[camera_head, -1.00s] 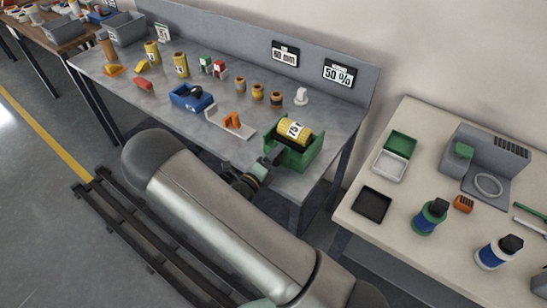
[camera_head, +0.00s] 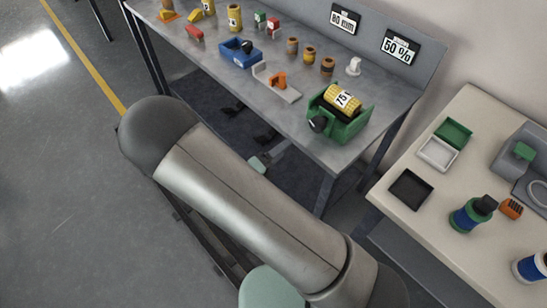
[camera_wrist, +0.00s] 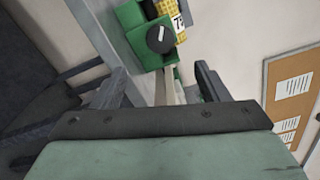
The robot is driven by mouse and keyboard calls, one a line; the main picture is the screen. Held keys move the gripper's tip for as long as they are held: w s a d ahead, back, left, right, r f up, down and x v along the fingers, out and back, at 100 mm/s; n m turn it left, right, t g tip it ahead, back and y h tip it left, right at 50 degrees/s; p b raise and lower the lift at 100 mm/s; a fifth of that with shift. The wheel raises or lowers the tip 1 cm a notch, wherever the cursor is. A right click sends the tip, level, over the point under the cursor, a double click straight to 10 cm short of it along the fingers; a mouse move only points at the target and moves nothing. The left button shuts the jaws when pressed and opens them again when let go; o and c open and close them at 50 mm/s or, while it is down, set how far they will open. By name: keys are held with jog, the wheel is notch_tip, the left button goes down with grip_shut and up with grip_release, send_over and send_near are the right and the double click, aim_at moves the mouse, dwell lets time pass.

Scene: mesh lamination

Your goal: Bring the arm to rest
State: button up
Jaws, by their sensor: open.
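In the wrist view my gripper (camera_wrist: 157,86) has its two dark fingers spread wide with nothing between them. Beyond the fingers is a green holder (camera_wrist: 133,14) with a yellow roll (camera_wrist: 168,8) and a round black knob. In the head view my arm (camera_head: 245,205) stretches across the lower middle, in front of the grey workbench (camera_head: 215,60). The arm hides part of the floor and rail. The green holder (camera_head: 351,131) stands at the bench's right end, carrying the yellow roll marked 75 (camera_head: 343,97). My gripper is apart from it.
The bench carries a blue bin (camera_head: 240,54), a grey plate with an orange part (camera_head: 278,80), and several small spools. A pale table (camera_head: 400,155) at right holds trays and bottles. Open floor (camera_head: 60,170) lies at left. A corkboard (camera_wrist: 292,95) hangs on the wall.

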jog(key=shift+v, duration=0.95)
jog(key=s+d+r+m+g+y, duration=0.1)
jog(key=s+d+r+m+g, duration=0.3)
jog(key=d+m+g, duration=0.45)
jog(key=s+d+r+m+g+y, duration=0.25)
jog(key=s+d+m+g, duration=0.2)
jog(key=m, duration=0.75)
jog(key=s+r+m+t+y, duration=0.1)
jog(key=s+r+m+y, duration=0.2)
jog(key=m, duration=0.7)
jog(key=s+r+m+y, duration=0.4)
jog(key=m+y, duration=0.3)
jog(key=m, duration=0.3)
jog(key=shift+s+d+r+t, duration=0.2)
jog(key=shift+r+t, duration=0.2)
jog(key=shift+r, duration=0.25)
